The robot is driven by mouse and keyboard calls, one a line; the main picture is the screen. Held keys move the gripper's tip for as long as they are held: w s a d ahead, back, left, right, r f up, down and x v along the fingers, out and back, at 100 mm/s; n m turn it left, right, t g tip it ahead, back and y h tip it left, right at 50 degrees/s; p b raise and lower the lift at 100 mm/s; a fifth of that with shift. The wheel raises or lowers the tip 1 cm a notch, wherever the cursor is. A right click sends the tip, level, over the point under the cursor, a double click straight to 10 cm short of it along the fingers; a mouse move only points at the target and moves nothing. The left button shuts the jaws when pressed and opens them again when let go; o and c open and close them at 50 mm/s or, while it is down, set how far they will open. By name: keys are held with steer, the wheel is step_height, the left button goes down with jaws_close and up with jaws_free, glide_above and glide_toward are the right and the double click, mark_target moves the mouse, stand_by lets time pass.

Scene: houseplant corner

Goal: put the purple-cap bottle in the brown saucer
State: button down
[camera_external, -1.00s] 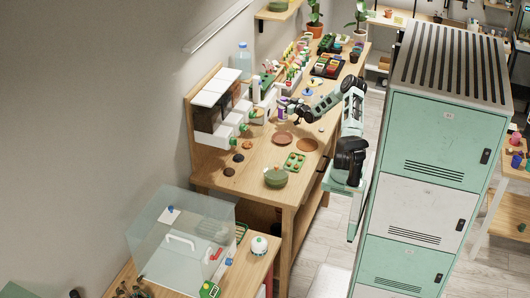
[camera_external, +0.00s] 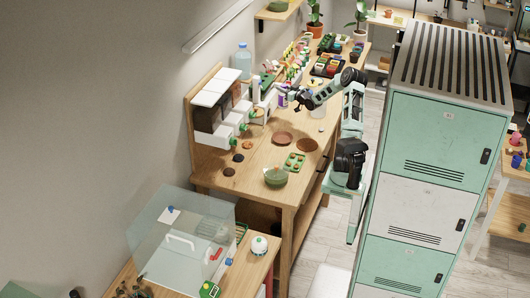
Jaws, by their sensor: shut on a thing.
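My gripper (camera_external: 297,105) is small and dark at the end of my green and black arm, above the back part of the long wooden bench. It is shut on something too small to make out. A purple and white patch (camera_external: 282,100), perhaps the purple-cap bottle, shows just left of the gripper. Whether it is the held thing cannot be told.
A green tray with small round items (camera_external: 294,162) and a green pot (camera_external: 276,177) stand in front of the saucers. Dark discs (camera_external: 229,172) lie at the left. White bins (camera_external: 222,135) and small bottles line the wall side. A pale cup-like thing (camera_external: 318,111) stands below my arm.

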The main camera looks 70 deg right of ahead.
steer(key=s+a+r+n+t+y+b, duration=0.1)
steer(key=s+a+y, duration=0.15)
steer(key=a, duration=0.65)
steer(key=s+a+r+n+y+b, duration=0.1)
steer(key=s+a+n+y+b, duration=0.15)
steer(key=a, duration=0.55)
step_height(320, 180, down, 10)
steer(key=a, duration=0.1)
steer(key=shift+s+r+m+h, duration=0.25)
steer(key=shift+s+m+h, duration=0.1)
steer(key=shift+s+h, duration=0.1)
steer(key=shift+f, duration=0.15)
steer(key=c, duration=1.1)
jaws_free()
